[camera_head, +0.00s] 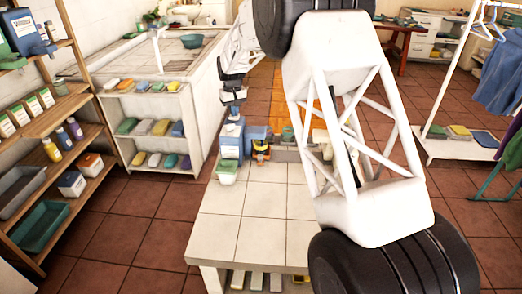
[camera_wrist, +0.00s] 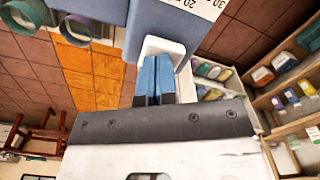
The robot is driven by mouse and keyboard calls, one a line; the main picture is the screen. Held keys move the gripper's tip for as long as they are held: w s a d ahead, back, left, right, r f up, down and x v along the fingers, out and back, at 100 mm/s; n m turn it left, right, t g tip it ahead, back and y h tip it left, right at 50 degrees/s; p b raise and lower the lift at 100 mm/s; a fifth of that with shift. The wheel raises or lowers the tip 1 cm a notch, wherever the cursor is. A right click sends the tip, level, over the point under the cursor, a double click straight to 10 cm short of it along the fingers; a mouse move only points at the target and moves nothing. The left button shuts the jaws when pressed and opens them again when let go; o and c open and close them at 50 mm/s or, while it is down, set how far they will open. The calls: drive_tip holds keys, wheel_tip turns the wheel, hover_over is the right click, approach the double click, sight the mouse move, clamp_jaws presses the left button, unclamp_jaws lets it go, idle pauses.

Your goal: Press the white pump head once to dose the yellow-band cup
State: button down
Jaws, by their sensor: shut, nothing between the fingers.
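My gripper (camera_head: 232,108) is shut and empty, with its fingers pointing down over a blue dispenser (camera_head: 231,137) on the tiled table. In the wrist view the blue fingertips (camera_wrist: 153,80) overlap the white pump head (camera_wrist: 166,45), which shows around them beside the blue dispenser body (camera_wrist: 172,20). I cannot tell whether they touch it. A small cup with a yellow band (camera_head: 261,147) stands right of the dispenser, in front of another blue object. A white-and-green container (camera_head: 227,172) stands in front of the dispenser. Two cup-like rims show at the wrist view's upper left; their bands are unclear.
The tiled table (camera_head: 240,225) is clear toward the front. My arm hides much of its right side. A shelf with bottles (camera_head: 45,150) stands at the left. A washbasin unit (camera_head: 150,105) with soaps stands behind, and a clothes rack (camera_head: 450,90) at the right.

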idle(0.4)
drive_tip(key=shift+r, duration=1.7)
wheel_tip(320, 180, up, 6)
idle(0.7)
drive_tip(key=shift+d, duration=0.1)
idle(0.3)
